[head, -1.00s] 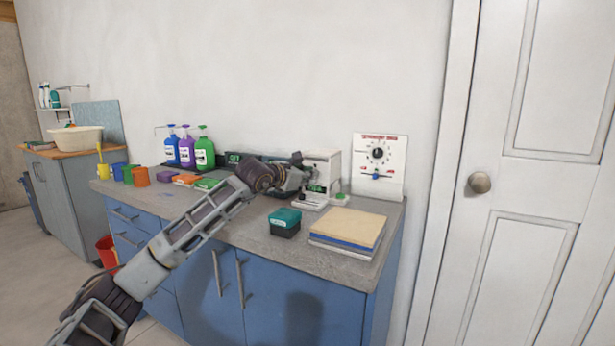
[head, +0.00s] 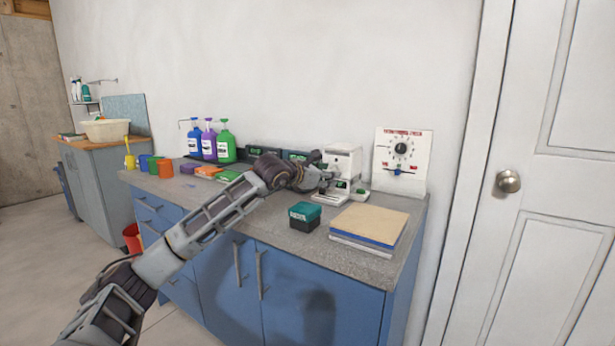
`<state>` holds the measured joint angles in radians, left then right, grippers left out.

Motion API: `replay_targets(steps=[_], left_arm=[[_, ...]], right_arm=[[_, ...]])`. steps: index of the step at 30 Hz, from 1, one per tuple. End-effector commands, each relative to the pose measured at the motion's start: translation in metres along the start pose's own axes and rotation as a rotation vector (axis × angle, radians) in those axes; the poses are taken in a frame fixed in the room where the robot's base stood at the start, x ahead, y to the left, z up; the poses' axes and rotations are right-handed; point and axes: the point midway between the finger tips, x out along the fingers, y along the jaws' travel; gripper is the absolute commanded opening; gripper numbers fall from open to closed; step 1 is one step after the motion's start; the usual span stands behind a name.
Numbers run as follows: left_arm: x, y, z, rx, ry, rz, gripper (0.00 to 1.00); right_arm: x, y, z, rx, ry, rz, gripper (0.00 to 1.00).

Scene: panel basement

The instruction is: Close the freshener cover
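A white boxy device (head: 344,163), probably the freshener, stands at the back of the counter against the wall. A pale flap or tray with a green label shows low at its front, partly hidden by my gripper; I cannot tell how far the cover is open. My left arm comes in from the lower left and its gripper (head: 323,179) is at the front left of the white device, close to it or touching. Its fingers are too small and overlapped to tell open from shut. My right gripper is not in view.
A teal-lidded box (head: 305,215) and a stack of boards (head: 368,227) stand in front of the device. A white dial panel (head: 403,160) leans at the right. Pump bottles (head: 209,140) and coloured cups (head: 152,166) stand left on the counter (head: 350,262).

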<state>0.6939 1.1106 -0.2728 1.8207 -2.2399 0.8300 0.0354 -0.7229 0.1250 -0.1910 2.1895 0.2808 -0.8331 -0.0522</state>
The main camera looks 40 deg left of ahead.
Motion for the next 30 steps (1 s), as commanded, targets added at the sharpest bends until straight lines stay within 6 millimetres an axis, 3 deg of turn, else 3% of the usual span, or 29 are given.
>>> replay_targets(steps=[18,30], left_arm=[[-0.041,-0.002,-0.001,0.002,0.004,-0.002,0.40],[-0.056,0.001,-0.003,-0.002,0.005,0.001,0.40]], right_arm=[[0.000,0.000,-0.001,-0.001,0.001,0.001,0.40],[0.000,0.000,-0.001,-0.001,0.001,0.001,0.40]])
